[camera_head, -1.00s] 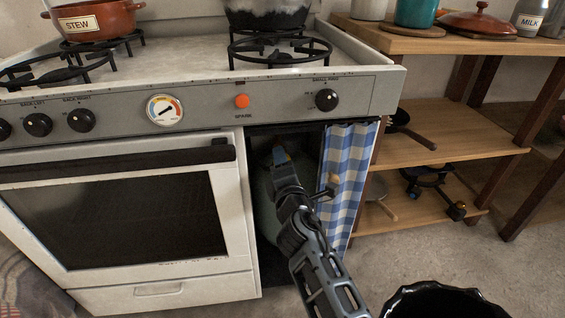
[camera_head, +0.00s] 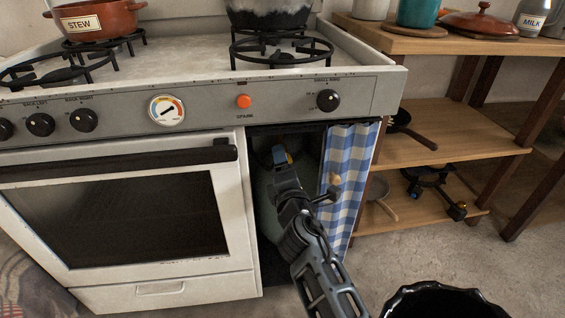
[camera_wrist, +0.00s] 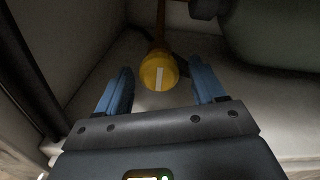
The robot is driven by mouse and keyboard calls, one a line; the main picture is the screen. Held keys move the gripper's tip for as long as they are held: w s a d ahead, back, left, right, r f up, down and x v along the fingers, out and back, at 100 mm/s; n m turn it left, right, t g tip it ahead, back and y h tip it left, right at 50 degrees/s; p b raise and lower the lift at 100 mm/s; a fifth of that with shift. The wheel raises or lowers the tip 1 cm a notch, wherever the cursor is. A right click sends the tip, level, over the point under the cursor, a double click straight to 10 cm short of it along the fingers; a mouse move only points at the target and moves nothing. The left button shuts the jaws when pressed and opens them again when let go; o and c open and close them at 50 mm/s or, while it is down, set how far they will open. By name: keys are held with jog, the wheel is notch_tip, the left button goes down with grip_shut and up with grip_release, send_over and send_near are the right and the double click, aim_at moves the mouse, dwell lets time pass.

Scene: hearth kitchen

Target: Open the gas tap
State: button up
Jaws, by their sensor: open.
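The gas tap is a yellow round knob (camera_wrist: 159,73) with a white line on its face, on a brownish pipe in the wrist view. The line runs nearly along the pipe, slightly tilted. My gripper (camera_wrist: 161,88) is open, its two blue fingers apart on either side of the knob and a little nearer the camera. I cannot tell whether they touch it. In the head view my gripper (camera_head: 281,156) reaches into the open compartment right of the oven.
A grey-green gas cylinder (camera_head: 266,203) stands inside the compartment, close to my gripper; it also shows in the wrist view (camera_wrist: 280,40). A blue checked curtain (camera_head: 349,165) hangs right of my arm. The oven door (camera_head: 130,215) is shut. A black bin (camera_head: 440,300) stands at front right.

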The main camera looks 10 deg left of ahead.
jog(key=p+v, duration=0.1)
jog(key=v, duration=0.6)
jog(key=shift+p, duration=0.4)
jog(key=s+d+f+m+g, duration=0.1)
jog(key=s+d+f+m, duration=0.25)
jog(key=s, duration=0.25)
jog(key=s+d+f+m+h, duration=0.1)
jog(key=s+d+f+m, duration=0.15)
jog(key=s+d, duration=0.35)
jog(key=s+d+f+m+g, duration=0.1)
jog(key=s+d+f+m, duration=0.15)
jog(key=s, duration=0.45)
jog(key=s+d+r+m+h, duration=0.15)
jog(key=s+d+m, duration=0.3)
jog(key=s, duration=0.55)
jog(key=s+d+r+m, duration=0.2)
jog(key=s+d+m, duration=0.25)
jog(key=s, duration=0.45)
jog(key=s+d+r+m+h, duration=0.3)
jog(key=s+d+r+m, duration=0.3)
jog(key=s+r, duration=0.45)
notch_tip(320, 180, up, 24)
jog(key=p, duration=2.5)
jog(key=shift+a+r+m+g, duration=0.2)
jog(key=shift+a+m+g, duration=0.1)
jog(key=shift+m, duration=0.15)
